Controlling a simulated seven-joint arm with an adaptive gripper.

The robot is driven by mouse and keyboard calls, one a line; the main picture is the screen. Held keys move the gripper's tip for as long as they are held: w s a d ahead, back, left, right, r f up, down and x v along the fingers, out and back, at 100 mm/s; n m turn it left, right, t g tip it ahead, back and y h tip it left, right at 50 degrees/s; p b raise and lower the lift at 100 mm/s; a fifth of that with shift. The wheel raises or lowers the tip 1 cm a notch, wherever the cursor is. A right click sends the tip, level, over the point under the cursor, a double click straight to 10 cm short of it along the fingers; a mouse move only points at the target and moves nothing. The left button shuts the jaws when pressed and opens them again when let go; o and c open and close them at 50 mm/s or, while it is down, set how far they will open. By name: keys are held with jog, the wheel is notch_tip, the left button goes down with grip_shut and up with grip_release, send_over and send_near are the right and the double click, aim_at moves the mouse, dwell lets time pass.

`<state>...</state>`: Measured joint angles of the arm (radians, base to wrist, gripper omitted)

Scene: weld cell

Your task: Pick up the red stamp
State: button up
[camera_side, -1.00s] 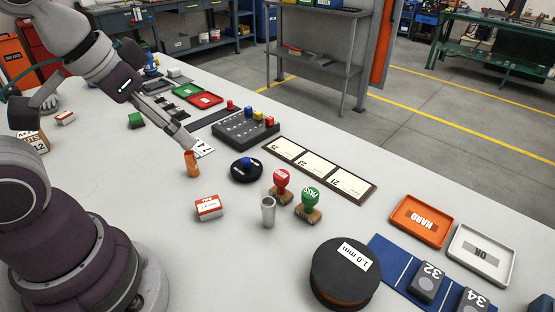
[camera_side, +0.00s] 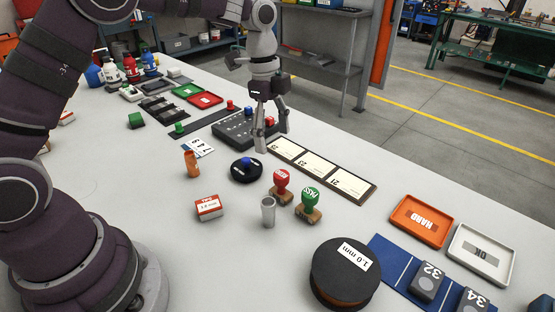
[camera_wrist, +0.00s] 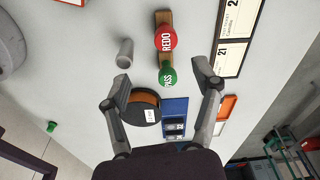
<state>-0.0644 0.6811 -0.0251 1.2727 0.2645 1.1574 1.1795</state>
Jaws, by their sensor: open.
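The red stamp (camera_side: 281,179) stands upright on the table in the side view, a red knob marked REDO on a wooden block. It also shows in the wrist view (camera_wrist: 165,38), seen from above. A green stamp (camera_side: 312,196) marked PASS stands close to its right, and in the wrist view the green knob (camera_wrist: 168,74) is nearer the jaws. My gripper (camera_side: 272,148) is open and empty, pointing down above the table, behind and a little left of the red stamp. In the wrist view its two fingers (camera_wrist: 162,82) are spread wide, with nothing held.
A metal cup (camera_side: 268,212) stands in front of the stamps. A black spool (camera_side: 345,275) is nearer the camera. A framed card strip (camera_side: 322,170) lies behind the stamps, and a round black base with a blue knob (camera_side: 246,170) is to the left. Orange (camera_side: 421,220) and white trays (camera_side: 480,254) lie right.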

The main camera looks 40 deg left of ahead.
aim_at(281, 174)
jog(key=f, duration=0.6)
jog(key=w+d+f, duration=0.1)
jog(key=f, duration=0.2)
jog(key=shift+f, duration=0.2)
grip_shut()
